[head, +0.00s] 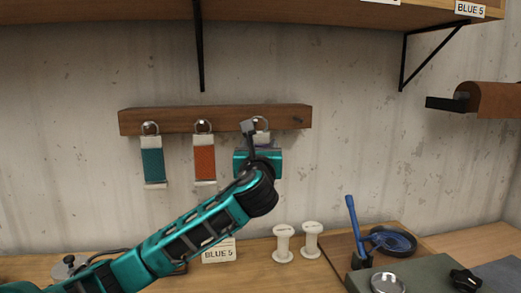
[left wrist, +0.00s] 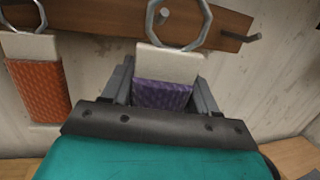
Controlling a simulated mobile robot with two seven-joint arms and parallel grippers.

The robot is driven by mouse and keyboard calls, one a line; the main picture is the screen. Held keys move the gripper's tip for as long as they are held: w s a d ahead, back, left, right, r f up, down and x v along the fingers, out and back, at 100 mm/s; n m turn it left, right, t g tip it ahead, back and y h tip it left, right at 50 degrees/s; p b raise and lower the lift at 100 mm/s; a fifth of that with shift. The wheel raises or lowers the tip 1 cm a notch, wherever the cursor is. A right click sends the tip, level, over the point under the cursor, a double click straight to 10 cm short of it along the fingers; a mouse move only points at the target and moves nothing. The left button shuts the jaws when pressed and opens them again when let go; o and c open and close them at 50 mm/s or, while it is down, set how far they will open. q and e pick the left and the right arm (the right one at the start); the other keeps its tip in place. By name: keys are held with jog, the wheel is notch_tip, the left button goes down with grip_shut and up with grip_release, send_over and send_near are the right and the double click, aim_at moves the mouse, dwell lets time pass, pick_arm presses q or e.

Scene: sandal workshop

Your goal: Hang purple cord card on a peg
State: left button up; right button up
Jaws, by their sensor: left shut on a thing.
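My left gripper (head: 256,142) is shut on the purple cord card, in front of the wooden peg rail (head: 220,116). In the left wrist view the purple cord card (left wrist: 164,94) has a pale top and purple cord, upright between the fingers (left wrist: 165,90). Its metal ring (left wrist: 205,35) stands up over the rail, and a peg end (left wrist: 162,15) shows within the ring's outline. I cannot tell whether the ring rests on that peg. In the head view my gripper hides most of the card. A bare peg (head: 297,120) is at the rail's right end. My right gripper is not in view.
A teal cord card (head: 152,163) and an orange cord card (head: 204,160) hang on the rail to the left. Two white spools (head: 283,243) stand on the bench below, near a blue-handled tool (head: 353,225). A shelf (head: 290,13) is above.

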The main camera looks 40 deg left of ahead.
pick_arm(q)
jog(key=w+a+f, duration=0.1)
jog(key=w+a, duration=0.3)
jog(key=a, duration=0.1)
dwell(0.8)
jog(key=shift+f, duration=0.1)
dwell(0.5)
jog(key=o, duration=1.2)
jog(key=shift+c, duration=0.2)
jog(key=b+v, duration=0.1)
jog(key=v, duration=1.1)
jog(key=shift+s+d, duration=0.25)
jog(key=shift+s, duration=0.05)
jog(key=shift+f, duration=0.1)
